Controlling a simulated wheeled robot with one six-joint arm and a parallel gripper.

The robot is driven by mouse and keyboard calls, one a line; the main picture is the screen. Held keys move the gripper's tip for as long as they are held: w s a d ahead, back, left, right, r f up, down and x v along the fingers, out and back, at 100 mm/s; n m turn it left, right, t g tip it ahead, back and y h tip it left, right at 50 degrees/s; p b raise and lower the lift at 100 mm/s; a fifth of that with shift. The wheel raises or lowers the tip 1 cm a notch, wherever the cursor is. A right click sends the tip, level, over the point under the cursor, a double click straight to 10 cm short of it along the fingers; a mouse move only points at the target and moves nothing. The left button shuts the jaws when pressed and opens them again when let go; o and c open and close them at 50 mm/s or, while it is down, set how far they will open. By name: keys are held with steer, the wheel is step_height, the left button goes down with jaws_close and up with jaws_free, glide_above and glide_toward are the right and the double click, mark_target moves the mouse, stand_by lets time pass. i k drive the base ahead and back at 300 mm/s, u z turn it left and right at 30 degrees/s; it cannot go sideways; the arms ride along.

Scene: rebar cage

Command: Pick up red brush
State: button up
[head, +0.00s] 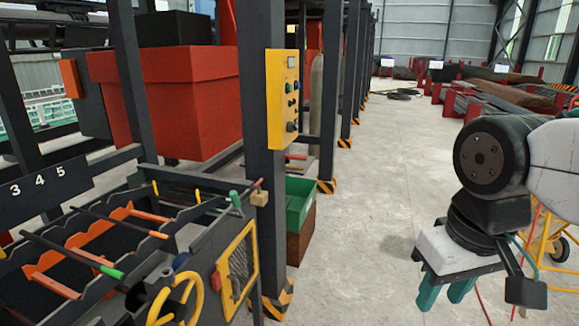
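I cannot make out a red brush for certain in the head view. A small red, stick-like thing (296,157) lies behind the dark post with the yellow panel, too small to identify. My gripper (441,299) hangs at the lower right above the concrete floor, with its teal fingers pointing down. The fingers are apart with nothing seen between them. It is well away from the machine and shelves on the left.
A machine with a yellow handwheel (176,302) and rods in notched racks fills the lower left. A yellow control panel (284,99) hangs on a dark post. A green crate (299,205) stands behind it. Bare floor (375,165) runs back through the middle.

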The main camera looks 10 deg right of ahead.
mark_target(288, 157)
steer(key=z, duration=0.6)
steer(key=i, duration=0.7)
steer(key=z, duration=0.7)
steer(key=i, duration=1.6)
steer(key=u, duration=0.6)
steer(key=i, duration=0.95)
steer(key=u, duration=1.15)
steer(key=i, duration=0.5)
steer(key=u, duration=0.4)
